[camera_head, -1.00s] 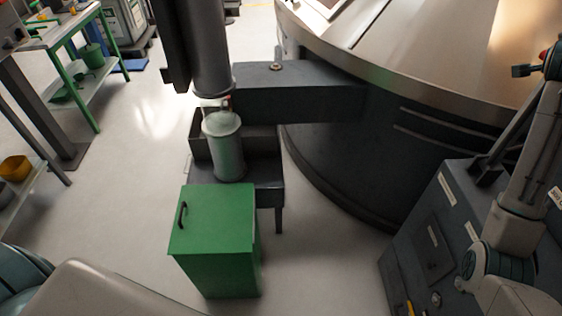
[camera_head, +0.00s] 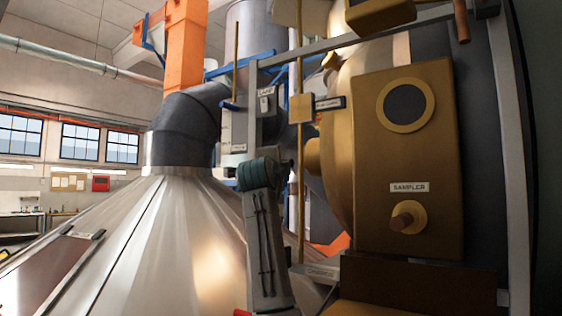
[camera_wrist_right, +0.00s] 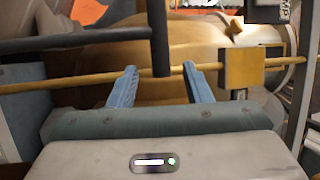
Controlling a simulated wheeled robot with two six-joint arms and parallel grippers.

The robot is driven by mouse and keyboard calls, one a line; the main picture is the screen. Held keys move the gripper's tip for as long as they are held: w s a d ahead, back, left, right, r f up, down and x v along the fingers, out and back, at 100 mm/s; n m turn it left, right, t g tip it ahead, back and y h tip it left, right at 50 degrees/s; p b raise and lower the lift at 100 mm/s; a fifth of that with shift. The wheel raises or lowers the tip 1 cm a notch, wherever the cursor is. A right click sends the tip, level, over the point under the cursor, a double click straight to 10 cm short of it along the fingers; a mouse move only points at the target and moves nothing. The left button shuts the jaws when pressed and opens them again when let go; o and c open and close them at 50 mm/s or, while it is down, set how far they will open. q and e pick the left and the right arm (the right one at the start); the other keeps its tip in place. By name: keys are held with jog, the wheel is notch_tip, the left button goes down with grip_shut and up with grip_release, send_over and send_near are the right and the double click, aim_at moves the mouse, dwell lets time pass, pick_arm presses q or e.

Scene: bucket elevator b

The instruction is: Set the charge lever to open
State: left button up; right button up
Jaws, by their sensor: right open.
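My right arm reaches up in the head view, its teal wrist joint (camera_head: 262,173) in front of the machine; its fingertips are too small to make out there. In the right wrist view my right gripper (camera_wrist_right: 160,78) is open, its two blue fingers apart with nothing held between them. A dark bar with a short stub (camera_wrist_right: 158,50) lies ahead of the fingers, the stub ending between them in the picture; I cannot tell whether it is the charge lever. A yellow rod (camera_wrist_right: 80,83) crosses behind the fingers. My left gripper is out of view.
The yellow rod (camera_head: 300,190) stands upright and carries a yellow block (camera_head: 302,108). A brass box labelled SAMPLER (camera_head: 408,160) is on the right. A grey post frame (camera_head: 510,130) and a large metal cone (camera_head: 170,240) flank the arm. A small label plate (camera_head: 322,271) sits low.

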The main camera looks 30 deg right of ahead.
jog(key=p+x, duration=0.1)
jog(key=x, duration=0.2)
jog(key=p+x, duration=0.2)
jog(key=x, duration=0.1)
jog(key=shift+s+r, duration=0.2)
jog(key=shift+w+d+f+p, duration=0.1)
jog(key=shift+w+d+p, duration=0.3)
jog(key=shift+w+p, duration=0.15)
grip_shut()
